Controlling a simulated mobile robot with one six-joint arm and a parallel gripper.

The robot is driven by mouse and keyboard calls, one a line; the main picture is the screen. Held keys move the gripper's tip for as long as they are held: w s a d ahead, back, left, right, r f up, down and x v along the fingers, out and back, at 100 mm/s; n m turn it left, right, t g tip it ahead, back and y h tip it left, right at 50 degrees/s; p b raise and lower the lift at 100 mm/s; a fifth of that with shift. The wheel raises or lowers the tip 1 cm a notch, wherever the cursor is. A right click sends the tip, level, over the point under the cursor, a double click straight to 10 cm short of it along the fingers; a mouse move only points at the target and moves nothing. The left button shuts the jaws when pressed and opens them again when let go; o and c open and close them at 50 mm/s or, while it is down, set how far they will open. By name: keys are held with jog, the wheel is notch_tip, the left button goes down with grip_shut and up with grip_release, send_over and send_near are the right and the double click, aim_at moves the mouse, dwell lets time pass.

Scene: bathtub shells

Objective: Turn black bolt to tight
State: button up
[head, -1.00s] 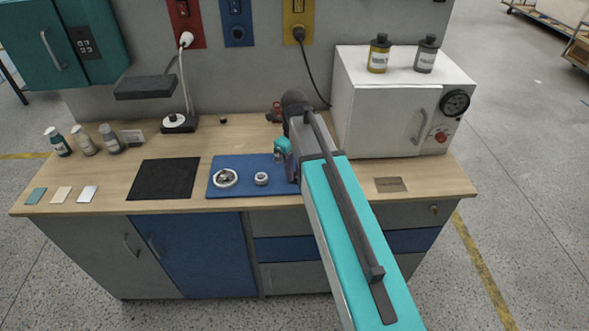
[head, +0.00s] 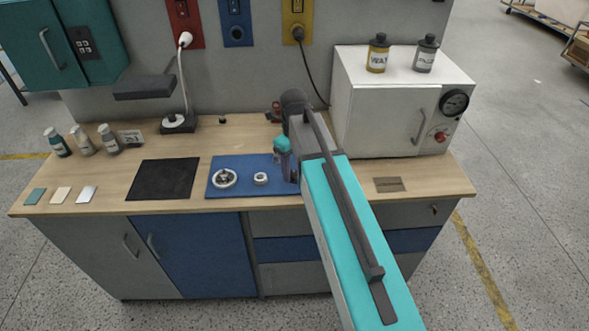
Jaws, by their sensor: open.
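I cannot make out a black bolt for certain; my arm hides part of the bench and of the blue mat (head: 240,191). On the mat lie a silver wheel-like part (head: 224,179) and a smaller silver ring (head: 261,179). My gripper (head: 287,172) is open and points down at the mat's right end, to the right of the ring and apart from it. Its fingertips are small and partly hidden by my arm, and I see nothing held.
A black mat (head: 162,180) lies left of the blue one. A white cabinet (head: 385,120) stands at the right, close to my arm. A small dark knob (head: 222,120) and a red part (head: 275,113) sit at the back. Bottles (head: 82,141) stand at the left.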

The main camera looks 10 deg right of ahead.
aim_at(295, 173)
notch_tip(295, 173, up, 13)
jog(key=b, duration=0.3)
jog(key=shift+r, duration=0.2)
dwell(0.5)
jog(key=shift+s, duration=0.1)
dwell(0.4)
